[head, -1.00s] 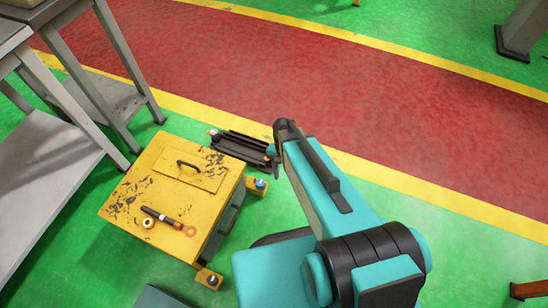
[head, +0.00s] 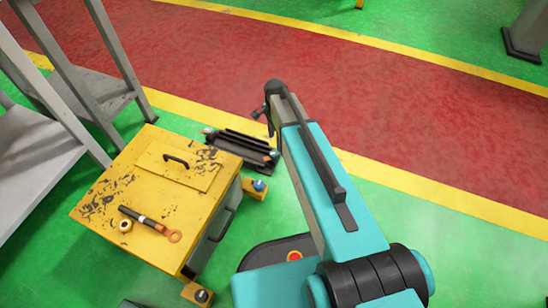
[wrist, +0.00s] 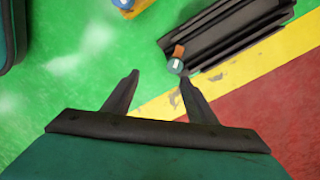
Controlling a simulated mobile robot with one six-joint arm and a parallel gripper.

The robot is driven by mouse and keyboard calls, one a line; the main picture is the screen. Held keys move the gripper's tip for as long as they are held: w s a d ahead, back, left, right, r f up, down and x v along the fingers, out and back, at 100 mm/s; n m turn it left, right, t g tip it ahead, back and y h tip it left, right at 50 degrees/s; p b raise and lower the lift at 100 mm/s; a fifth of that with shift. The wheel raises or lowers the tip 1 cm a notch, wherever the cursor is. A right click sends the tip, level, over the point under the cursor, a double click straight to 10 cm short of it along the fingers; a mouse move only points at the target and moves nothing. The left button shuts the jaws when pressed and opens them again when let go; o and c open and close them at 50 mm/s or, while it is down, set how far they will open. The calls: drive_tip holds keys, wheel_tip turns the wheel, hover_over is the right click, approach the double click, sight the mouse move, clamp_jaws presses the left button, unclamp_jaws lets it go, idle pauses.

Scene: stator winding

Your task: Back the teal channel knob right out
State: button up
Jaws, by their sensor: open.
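The teal channel knob (wrist: 175,66) has a pale mark on its top and sits at the near end of the black channel (wrist: 225,35), beside an orange-brown block. In the head view the channel (head: 236,144) lies on the floor behind the yellow cabinet, and the knob (head: 273,154) is small at its right end, close to my arm. My gripper (wrist: 158,78) is open and empty, its fingers spread wide. The knob shows close to the right fingertip, apparently below it. In the head view my gripper (head: 262,113) hangs above and behind the channel's right end.
The yellow cabinet (head: 160,190) stands at left, with a black-handled tool (head: 150,222) and a brass ring (head: 125,226) on top. A blue-topped knob (head: 259,186) is on its corner foot. A grey table (head: 45,140) stands farther left. The red walkway (head: 400,120) is clear.

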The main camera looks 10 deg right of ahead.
sight(274, 153)
drive_tip(key=shift+w+m+t+b, duration=0.3)
drive_tip(key=shift+w+m+b, duration=0.65)
drive_tip(key=shift+w, duration=0.8)
drive_tip(key=shift+f, duration=0.1)
wheel_tip(274, 153, down, 14)
drive_tip(key=b, duration=0.6)
drive_tip(key=shift+r+b, duration=0.2)
drive_tip(key=shift+b, duration=0.2)
drive_tip(key=shift+c, duration=0.3)
drive_tip(key=c, duration=1)
